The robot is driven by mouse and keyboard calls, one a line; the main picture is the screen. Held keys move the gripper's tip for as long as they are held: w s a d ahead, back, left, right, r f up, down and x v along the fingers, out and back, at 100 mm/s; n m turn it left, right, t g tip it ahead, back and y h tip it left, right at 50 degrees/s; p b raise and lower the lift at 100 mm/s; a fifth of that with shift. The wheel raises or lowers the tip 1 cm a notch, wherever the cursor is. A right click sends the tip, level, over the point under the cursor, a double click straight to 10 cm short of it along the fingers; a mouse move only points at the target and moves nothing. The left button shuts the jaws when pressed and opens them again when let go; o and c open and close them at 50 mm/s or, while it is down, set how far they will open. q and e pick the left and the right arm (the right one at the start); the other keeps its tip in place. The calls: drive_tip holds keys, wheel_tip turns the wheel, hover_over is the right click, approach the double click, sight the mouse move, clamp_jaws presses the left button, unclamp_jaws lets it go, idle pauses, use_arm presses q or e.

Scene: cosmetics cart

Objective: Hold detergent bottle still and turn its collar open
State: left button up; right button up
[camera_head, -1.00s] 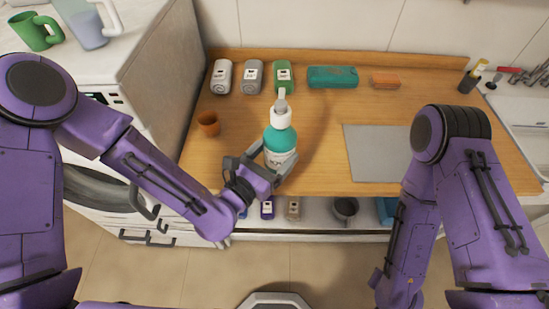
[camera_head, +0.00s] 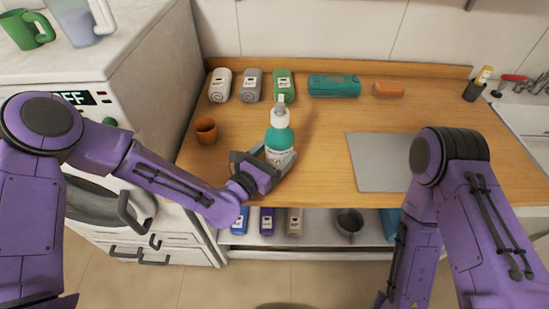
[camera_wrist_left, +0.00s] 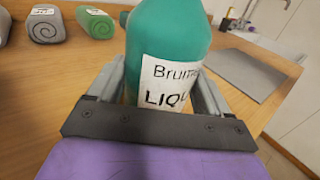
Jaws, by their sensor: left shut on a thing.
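The detergent bottle (camera_head: 279,140) is teal with a white label and stands upright on the wooden counter. Its white collar and nozzle (camera_head: 280,112) are at the top in the head view. My left gripper (camera_head: 279,163) is shut on the bottle's lower body, with one finger on each side of it. In the left wrist view the bottle (camera_wrist_left: 168,45) fills the middle between the fingers, and its collar is out of frame. My right arm is at the right of the head view. Its gripper is not visible.
Rolled towels (camera_head: 220,85), a teal packet (camera_head: 334,85) and an orange sponge (camera_head: 389,89) lie along the back. A brown cup (camera_head: 206,130) stands left of the bottle. A grey mat (camera_head: 378,165) lies to the right. A shelf below holds several small packages and a mug (camera_head: 349,222).

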drive_tip(key=shift+f, duration=0.3)
drive_tip(key=shift+f+b, duration=0.25)
drive_tip(key=shift+b, duration=0.15)
idle(0.4)
